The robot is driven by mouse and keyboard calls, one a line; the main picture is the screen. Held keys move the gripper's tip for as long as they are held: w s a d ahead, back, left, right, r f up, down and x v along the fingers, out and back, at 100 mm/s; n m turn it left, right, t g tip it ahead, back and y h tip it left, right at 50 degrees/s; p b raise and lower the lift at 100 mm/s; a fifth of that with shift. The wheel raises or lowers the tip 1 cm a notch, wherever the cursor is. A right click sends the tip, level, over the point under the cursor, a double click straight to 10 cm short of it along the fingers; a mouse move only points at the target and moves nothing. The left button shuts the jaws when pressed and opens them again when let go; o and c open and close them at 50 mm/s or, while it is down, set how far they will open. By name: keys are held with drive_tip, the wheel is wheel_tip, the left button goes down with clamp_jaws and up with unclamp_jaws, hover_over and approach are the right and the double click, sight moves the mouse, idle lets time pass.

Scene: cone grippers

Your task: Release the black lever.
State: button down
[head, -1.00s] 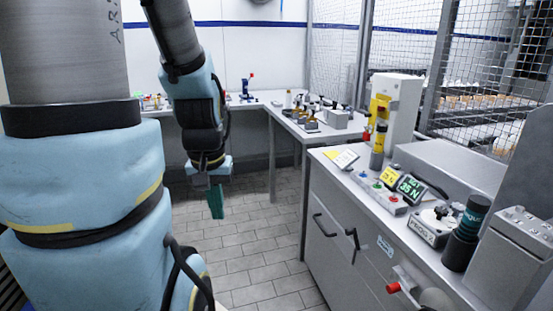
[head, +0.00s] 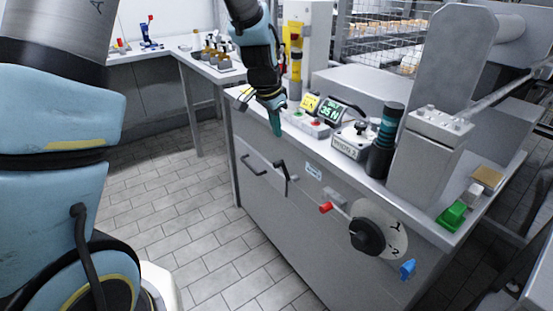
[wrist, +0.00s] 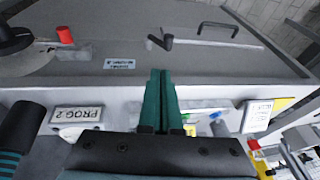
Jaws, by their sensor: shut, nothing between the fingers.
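A small black lever (head: 284,174) stands out from the front of the grey cabinet, right of a black bar handle. The lever (wrist: 161,41) also shows in the wrist view, just above the fingertips in the picture. My gripper (head: 276,131) has green fingers pointing down, near the cabinet's top front edge, above the lever in the head view. In the wrist view my gripper (wrist: 160,73) has its two fingers together with nothing between them. The fingers appear apart from the lever; the exact distance cannot be told.
The cabinet front also holds a bar handle (head: 252,166), a red-ended lever (head: 326,207), a black dial (head: 367,237) and a blue knob (head: 408,269). On top are a green display (head: 331,111) and a PROG 2 box (head: 350,141). The tiled floor (head: 195,235) is clear.

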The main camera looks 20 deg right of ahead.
drive_tip(key=p, duration=0.1)
approach(277, 162)
wheel_tip(277, 162, down, 3)
drive_tip(key=s+d, duration=0.1)
drive_tip(key=d, duration=0.1)
drive_tip(key=shift+w+f+p, duration=0.2)
drive_tip(key=shift+w+f, duration=0.2)
drive_tip(key=shift+f, duration=0.45)
drive_tip(key=shift+w+f+p, duration=0.2)
drive_tip(key=shift+w+f, duration=0.25)
drive_tip(key=shift+f, duration=0.4)
drive_tip(key=shift+w+a+f+g+b, duration=0.15)
drive_tip(key=shift+w+f+g+b, duration=0.1)
drive_tip(key=shift+w+g+b, duration=0.15)
drive_tip(key=w+g, duration=0.1)
drive_tip(key=f+b, duration=0.1)
drive_tip(key=w+g, duration=0.1)
drive_tip(key=shift+w+a+f+n+g+h+b, duration=0.2)
drive_tip(key=shift+w+a+n+g+h+b, duration=0.1)
drive_tip(key=shift+w, duration=0.1)
drive_tip(key=shift+s, duration=0.15)
